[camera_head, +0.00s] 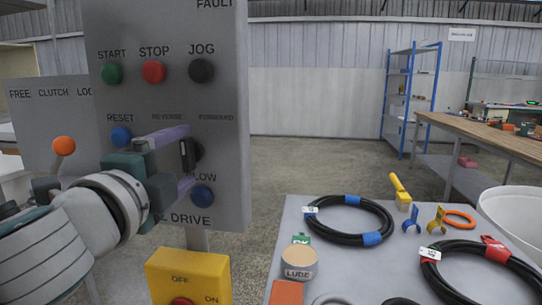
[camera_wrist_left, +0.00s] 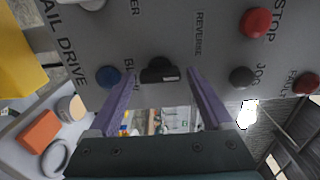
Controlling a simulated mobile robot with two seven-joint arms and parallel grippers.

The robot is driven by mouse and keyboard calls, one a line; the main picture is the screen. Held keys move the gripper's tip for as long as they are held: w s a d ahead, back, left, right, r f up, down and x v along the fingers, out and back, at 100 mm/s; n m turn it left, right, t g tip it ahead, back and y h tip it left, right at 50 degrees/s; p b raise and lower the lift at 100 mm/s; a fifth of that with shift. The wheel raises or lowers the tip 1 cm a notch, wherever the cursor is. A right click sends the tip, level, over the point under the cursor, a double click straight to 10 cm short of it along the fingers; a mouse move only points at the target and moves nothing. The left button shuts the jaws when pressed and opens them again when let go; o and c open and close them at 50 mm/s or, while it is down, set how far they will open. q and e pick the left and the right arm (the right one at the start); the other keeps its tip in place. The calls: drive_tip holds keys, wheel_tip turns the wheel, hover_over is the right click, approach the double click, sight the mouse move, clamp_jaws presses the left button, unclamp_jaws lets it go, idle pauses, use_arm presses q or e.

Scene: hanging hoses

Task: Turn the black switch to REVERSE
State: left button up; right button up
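The black switch (camera_head: 187,155) is on the grey control panel (camera_head: 225,95), below the REVERSE and FORWARD labels. Its handle looks upright in the head view, pointing at neither label. In the left wrist view the switch (camera_wrist_left: 160,71) lies between the fingertips. My left gripper (camera_head: 184,160) is open in front of the panel, one purple finger above the switch and one below. In the left wrist view gaps show between the switch and both fingers of the gripper (camera_wrist_left: 163,75). Whether the fingertips reach the handle's depth is unclear. My right gripper is not in view.
Close to the switch are the blue RESET button (camera_head: 121,136), another blue button (camera_head: 202,196) and the black JOG button (camera_head: 201,70). A yellow box (camera_head: 205,268) stands below the panel. A grey table (camera_head: 285,240) with hoses is at the right.

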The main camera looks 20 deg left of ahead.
use_arm(q)
drive_tip(key=shift+o, duration=0.6)
drive_tip(key=b+v, duration=0.1)
drive_tip(key=v, duration=0.9)
